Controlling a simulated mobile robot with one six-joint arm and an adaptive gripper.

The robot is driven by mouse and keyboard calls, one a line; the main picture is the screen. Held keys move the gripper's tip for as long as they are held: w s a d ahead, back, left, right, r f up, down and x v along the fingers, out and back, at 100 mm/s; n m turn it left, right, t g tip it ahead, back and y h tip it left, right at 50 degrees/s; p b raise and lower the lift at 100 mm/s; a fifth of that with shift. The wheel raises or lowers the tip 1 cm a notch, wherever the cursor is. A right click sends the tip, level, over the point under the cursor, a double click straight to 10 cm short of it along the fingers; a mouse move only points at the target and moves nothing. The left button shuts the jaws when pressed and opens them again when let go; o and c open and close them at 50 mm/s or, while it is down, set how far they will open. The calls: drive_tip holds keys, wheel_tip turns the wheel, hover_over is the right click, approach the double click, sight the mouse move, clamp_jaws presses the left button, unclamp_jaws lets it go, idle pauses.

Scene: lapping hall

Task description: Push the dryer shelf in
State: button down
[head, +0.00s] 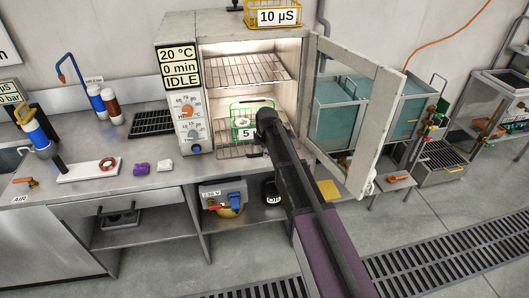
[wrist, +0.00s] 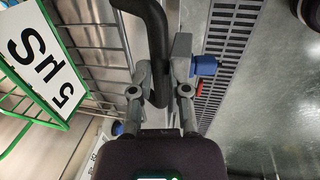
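The dryer (head: 176,32) stands on the bench with its glass door (head: 355,110) swung open to the right. Inside are an upper wire shelf (head: 240,70) and a lower wire shelf (head: 228,153). A green wire basket (head: 238,107) with a "5" label sits on the lower shelf; the wrist view shows its "5 µS" label (wrist: 40,60) at left. My arm reaches up to the dryer opening and hides the lower shelf's right part. My gripper (wrist: 168,72) is beside the wire shelf, with a black curved bar (wrist: 152,30) between its grey fingers. Whether they grip it is unclear.
A yellow basket labelled "10 µS" (head: 272,16) sits on the dryer. Left on the bench are bottles (head: 112,108), a black rack (head: 152,123) and small purple and white pieces. The open door stands close to my arm's right. A floor grate (head: 450,252) runs below.

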drive_tip(key=w+a, duration=0.2)
drive_tip(key=w, duration=0.5)
drive_tip(key=w+a, duration=0.2)
drive_tip(key=w, duration=0.5)
drive_tip(key=w+a, duration=0.2)
drive_tip(key=w, duration=0.5)
drive_tip(key=shift+w, duration=0.1)
drive_tip(key=c, duration=0.6)
unclamp_jaws()
drive_tip(key=s+d, duration=0.2)
drive_tip(key=s, duration=0.5)
drive_tip(key=s+d, duration=0.2)
drive_tip(key=s, duration=0.5)
drive_tip(key=s+d+r+p, duration=0.1)
drive_tip(key=s+d, duration=0.1)
drive_tip(key=s, duration=0.5)
drive_tip(key=shift+s, duration=0.25)
drive_tip(key=s+d+r+m+p, duration=0.1)
drive_tip(key=s+r+p, duration=0.1)
drive_tip(key=r+p, duration=0.4)
drive_tip(key=s+d+r+p, duration=0.2)
drive_tip(key=r+p, duration=0.4)
drive_tip(key=shift+s+r+m, duration=0.2)
drive_tip(key=shift+r+m, duration=0.05)
drive_tip(key=shift+m, duration=0.15)
